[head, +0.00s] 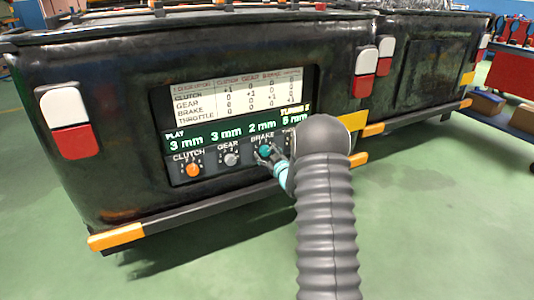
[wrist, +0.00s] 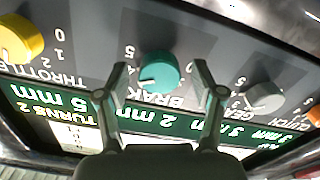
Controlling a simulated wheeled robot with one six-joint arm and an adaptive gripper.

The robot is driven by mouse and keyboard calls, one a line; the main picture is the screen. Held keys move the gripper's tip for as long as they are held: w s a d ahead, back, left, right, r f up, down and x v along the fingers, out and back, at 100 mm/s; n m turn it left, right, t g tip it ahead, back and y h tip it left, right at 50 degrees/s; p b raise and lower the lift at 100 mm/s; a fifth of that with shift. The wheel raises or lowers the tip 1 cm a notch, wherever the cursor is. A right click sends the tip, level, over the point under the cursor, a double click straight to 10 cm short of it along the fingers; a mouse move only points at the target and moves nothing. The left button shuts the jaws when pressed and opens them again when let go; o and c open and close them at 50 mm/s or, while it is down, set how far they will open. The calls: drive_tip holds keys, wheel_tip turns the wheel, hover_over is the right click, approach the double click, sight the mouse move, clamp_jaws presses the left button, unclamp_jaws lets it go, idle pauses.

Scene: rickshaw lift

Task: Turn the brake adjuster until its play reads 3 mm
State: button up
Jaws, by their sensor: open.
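The brake adjuster is a teal round knob (wrist: 158,70) on the dark panel; it also shows in the head view (head: 265,151), partly hidden by my gripper. The green play display (head: 240,130) reads 3 mm for clutch, 3 mm for gear, 2 mm for brake and 5 mm at the right. My gripper (wrist: 162,68) is open, with one fingertip on each side of the teal knob. A gap shows between each finger and the knob. In the head view my gripper (head: 271,157) is at the panel by the brake knob.
An orange clutch knob (head: 193,169) and grey gear knob (head: 231,159) sit left of it. A yellow throttle knob (wrist: 18,38) shows in the wrist view, hidden in the head view. A white table (head: 235,95) is above the display, and the wrist view reads "TURNS 2".

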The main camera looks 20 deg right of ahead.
drive_tip(key=shift+w, duration=0.1)
drive_tip(key=c, duration=1.1)
drive_tip(key=shift+c, duration=0.2)
drive_tip(key=shift+m+b, duration=0.3)
drive_tip(key=m+b, duration=0.1)
drive_tip(key=m, duration=0.1)
drive_tip(key=shift+f+m+b, duration=0.1)
drive_tip(key=shift+m+b, duration=0.85)
drive_tip(key=shift+m, duration=1.65)
